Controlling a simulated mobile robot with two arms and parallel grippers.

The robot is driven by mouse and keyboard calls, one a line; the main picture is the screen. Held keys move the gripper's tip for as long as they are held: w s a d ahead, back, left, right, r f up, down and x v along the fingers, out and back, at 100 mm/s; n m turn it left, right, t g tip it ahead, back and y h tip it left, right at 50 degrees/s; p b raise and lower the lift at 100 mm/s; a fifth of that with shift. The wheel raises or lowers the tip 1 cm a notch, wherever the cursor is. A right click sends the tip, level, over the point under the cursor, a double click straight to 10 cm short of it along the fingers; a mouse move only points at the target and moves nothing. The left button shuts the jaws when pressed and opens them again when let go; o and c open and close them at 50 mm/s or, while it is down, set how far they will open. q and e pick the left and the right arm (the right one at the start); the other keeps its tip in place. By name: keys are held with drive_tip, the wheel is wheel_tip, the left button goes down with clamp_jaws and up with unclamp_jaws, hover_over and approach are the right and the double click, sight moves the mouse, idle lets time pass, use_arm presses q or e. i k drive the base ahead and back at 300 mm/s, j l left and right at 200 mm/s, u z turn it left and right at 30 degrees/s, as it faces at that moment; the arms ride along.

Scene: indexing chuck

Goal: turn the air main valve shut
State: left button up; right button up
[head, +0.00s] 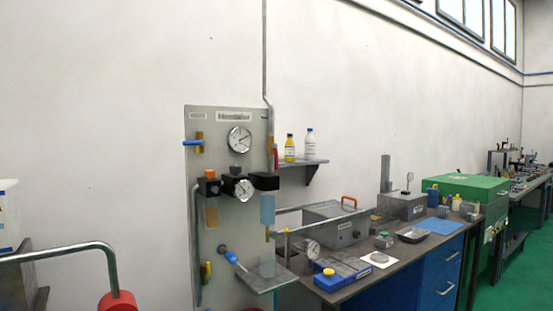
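A grey upright panel (222,220) stands against the wall and carries air fittings. A supply pipe (265,60) comes down the wall to the panel's right edge. A red lever (275,157) sits on that pipe line, roughly upright, along the pipe. A blue lever (192,143) on a brass body (199,143) points out sideways at the panel's upper left. The labels are too small to read, so I cannot tell which lever is the air main valve. Neither of my grippers is in view.
Gauges (239,139) and filter units (209,188) are on the panel. A small shelf (305,163) with two bottles juts out right of it. A workbench (395,258) with boxes and tools stands at right. A bent grey pipe handle (70,249) is at front left.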

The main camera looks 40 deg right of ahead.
sight(274, 146)
drive_tip(key=z, duration=0.85)
